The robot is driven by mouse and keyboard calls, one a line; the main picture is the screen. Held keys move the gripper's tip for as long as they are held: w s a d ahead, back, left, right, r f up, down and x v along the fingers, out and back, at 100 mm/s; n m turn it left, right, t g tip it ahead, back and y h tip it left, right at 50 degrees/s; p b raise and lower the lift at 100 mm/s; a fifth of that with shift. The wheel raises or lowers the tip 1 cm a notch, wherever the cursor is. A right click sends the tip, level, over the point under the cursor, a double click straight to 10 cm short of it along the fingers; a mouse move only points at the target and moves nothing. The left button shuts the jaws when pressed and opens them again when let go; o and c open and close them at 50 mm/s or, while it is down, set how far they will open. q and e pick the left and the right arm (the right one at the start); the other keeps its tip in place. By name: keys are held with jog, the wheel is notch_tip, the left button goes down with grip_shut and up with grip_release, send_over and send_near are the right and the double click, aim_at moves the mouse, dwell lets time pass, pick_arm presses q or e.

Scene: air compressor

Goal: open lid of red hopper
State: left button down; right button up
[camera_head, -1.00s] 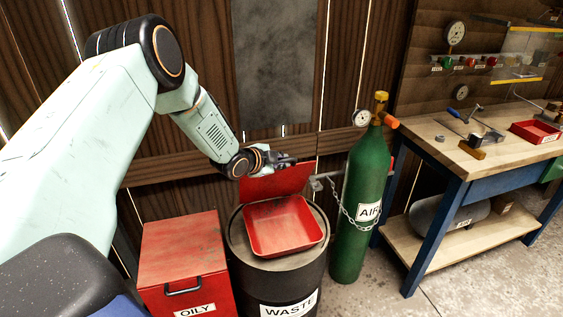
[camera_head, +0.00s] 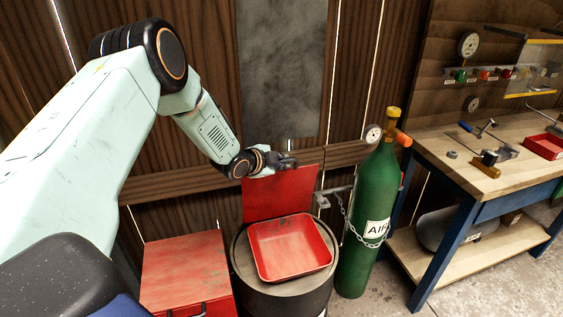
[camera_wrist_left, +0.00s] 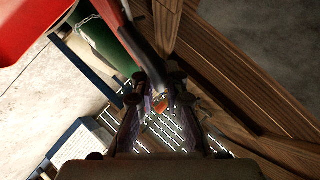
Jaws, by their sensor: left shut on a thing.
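The red hopper (camera_head: 290,250) is an open-topped red tray on top of a dark drum. Its red lid (camera_head: 280,194) stands raised, close to upright, along the hopper's back edge. My left gripper (camera_head: 287,162) is at the lid's top edge and is shut on it; the fingers partly hide the contact. In the left wrist view the two fingers (camera_wrist_left: 160,105) close around a dark and red edge, and part of the red hopper (camera_wrist_left: 30,25) shows at the top left. My right gripper is not seen.
The dark waste drum (camera_head: 290,302) stands between a red oily-waste box (camera_head: 187,272) and a chained green air cylinder (camera_head: 372,225). A wooden wall is close behind the lid. A workbench (camera_head: 480,185) with tools stands at the right.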

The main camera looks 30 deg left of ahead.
pick_arm(q)
jog(key=shift+w+a+r, duration=0.1)
jog(key=shift+r, duration=0.05)
dwell(0.5)
jog(key=c, duration=1.4)
grip_release()
jog(key=shift+o, duration=0.2)
jog(key=v, duration=1.2)
